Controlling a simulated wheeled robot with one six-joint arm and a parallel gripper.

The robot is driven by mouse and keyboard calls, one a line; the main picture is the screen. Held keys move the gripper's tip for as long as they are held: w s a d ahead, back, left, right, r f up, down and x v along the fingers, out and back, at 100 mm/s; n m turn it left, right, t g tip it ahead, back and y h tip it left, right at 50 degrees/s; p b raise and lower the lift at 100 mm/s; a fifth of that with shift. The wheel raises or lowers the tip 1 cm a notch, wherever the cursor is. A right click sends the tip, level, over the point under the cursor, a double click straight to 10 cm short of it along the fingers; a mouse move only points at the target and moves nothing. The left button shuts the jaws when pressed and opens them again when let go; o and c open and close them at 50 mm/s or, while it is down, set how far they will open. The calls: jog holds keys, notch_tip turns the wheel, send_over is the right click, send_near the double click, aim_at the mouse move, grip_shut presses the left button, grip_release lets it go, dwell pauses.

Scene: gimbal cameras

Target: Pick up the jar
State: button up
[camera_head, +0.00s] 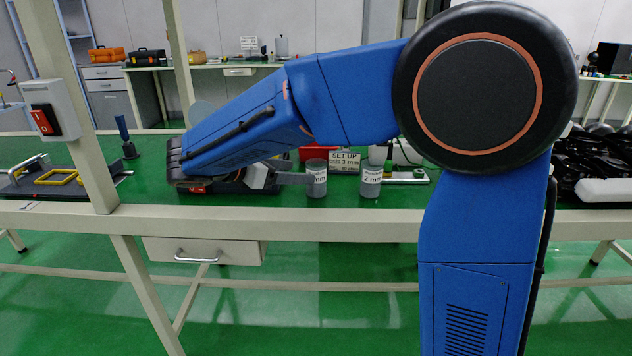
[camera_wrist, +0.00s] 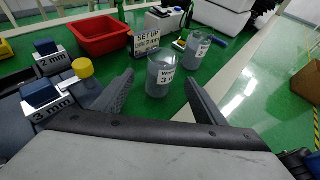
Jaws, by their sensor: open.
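A grey translucent jar (camera_wrist: 159,78) with a white label reading "3" stands upright on the green table in the wrist view. It sits between and just beyond my open, empty fingers (camera_wrist: 160,92). In the head view this second jar (camera_head: 371,183) has a label reading "2 mm". I cannot tell whether the fingers touch the nearer jar.
A "SET UP 3 mm" sign (camera_wrist: 146,41) stands just behind the jars. A red bin (camera_wrist: 100,36) is to its left. Blocks labelled "2 mm" (camera_wrist: 55,62) and "3 mm" (camera_wrist: 50,112) and a yellow knob (camera_wrist: 84,68) are left of my gripper.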

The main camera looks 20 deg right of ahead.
aim_at(326, 174)
jog(key=x, duration=1.2)
jog(key=shift+f, duration=0.1)
jog(key=c, duration=1.4)
